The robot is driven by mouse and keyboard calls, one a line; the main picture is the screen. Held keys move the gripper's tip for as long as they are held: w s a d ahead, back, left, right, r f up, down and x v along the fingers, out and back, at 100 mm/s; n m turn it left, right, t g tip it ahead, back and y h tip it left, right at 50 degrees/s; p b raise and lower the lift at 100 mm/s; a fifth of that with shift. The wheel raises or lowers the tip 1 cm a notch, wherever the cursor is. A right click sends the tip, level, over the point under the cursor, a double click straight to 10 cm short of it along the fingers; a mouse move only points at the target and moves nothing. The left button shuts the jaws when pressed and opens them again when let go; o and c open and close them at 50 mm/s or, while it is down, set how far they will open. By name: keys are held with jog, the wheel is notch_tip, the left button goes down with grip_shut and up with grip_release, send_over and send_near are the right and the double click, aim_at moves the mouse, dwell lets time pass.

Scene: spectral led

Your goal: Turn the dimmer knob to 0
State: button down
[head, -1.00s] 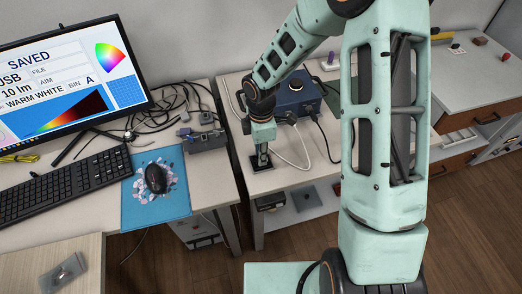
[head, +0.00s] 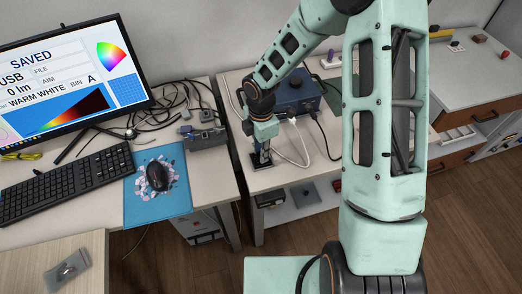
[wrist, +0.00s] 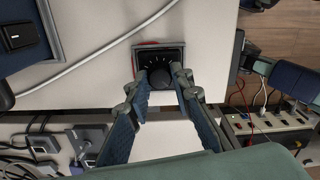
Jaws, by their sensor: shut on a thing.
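The dimmer knob (wrist: 160,78) is a round black knob on a small dark plate (wrist: 172,54) with white dial marks, seen in the wrist view. My gripper (wrist: 159,82) is shut on the knob, with one finger on each side of it. In the head view my gripper (head: 264,158) reaches down to the dark dimmer plate (head: 256,162) near the front edge of the middle bench; the knob itself is hidden there. The monitor (head: 65,85) reads "SAVED", "0 lm" and "WARM WHITE".
A blue box (head: 297,95) with cables stands behind my gripper. A white cable (head: 300,145) lies on the bench right of the dimmer. The left desk holds a keyboard (head: 65,185), a mouse (head: 158,177) on a blue mat (head: 140,208), and tangled cables.

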jog(key=c, duration=1.7)
grip_release()
jog(key=shift+r, duration=0.1)
notch_tip(320, 180, up, 12)
jog(key=shift+f, duration=0.1)
